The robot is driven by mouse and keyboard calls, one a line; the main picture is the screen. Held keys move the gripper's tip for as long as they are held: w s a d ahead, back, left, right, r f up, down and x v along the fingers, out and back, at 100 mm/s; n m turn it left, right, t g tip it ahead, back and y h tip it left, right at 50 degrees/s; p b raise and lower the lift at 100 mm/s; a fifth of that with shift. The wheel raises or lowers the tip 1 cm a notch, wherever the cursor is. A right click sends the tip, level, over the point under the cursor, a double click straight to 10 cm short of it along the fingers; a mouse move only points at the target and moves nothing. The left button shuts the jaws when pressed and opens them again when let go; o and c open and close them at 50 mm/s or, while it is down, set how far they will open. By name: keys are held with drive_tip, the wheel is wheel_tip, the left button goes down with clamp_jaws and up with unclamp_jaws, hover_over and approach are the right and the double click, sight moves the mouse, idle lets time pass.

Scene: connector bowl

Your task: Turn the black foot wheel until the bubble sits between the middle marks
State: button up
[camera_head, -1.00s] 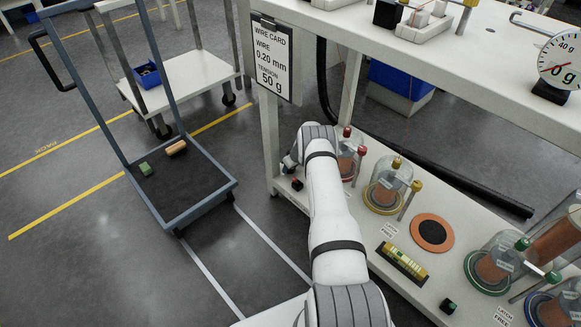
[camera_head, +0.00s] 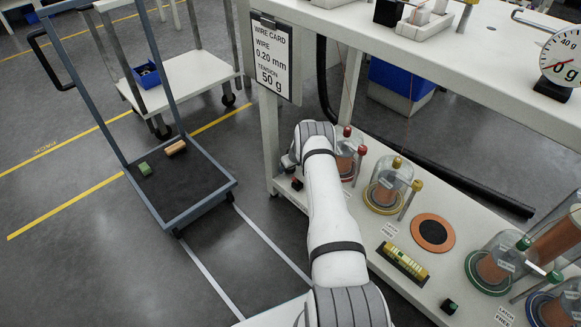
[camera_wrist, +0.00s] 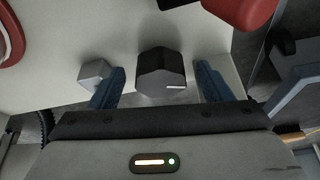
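In the wrist view a black faceted foot wheel (camera_wrist: 160,70) with a short white mark stands between the two blue fingers of my gripper (camera_wrist: 160,80). The gripper is open, with a gap on each side of the wheel. In the head view a yellow level vial (camera_head: 406,263) in a black holder lies on the lower shelf. It is too small there to tell where the bubble sits between its marks. My gripper in the head view is mostly hidden behind my own arm, at the shelf's left end.
A small grey block (camera_wrist: 95,72) stands just left of the left finger. A red part (camera_wrist: 240,10) is above right in the wrist view. Glass-domed copper spools (camera_head: 387,188) and a copper disc (camera_head: 433,232) stand on the shelf. A cart (camera_head: 180,190) stands on the floor at left.

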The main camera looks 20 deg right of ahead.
drive_tip(key=p+v, duration=0.3)
drive_tip(key=v, duration=0.4)
drive_tip(key=shift+r, duration=0.4)
drive_tip(key=shift+s, duration=0.1)
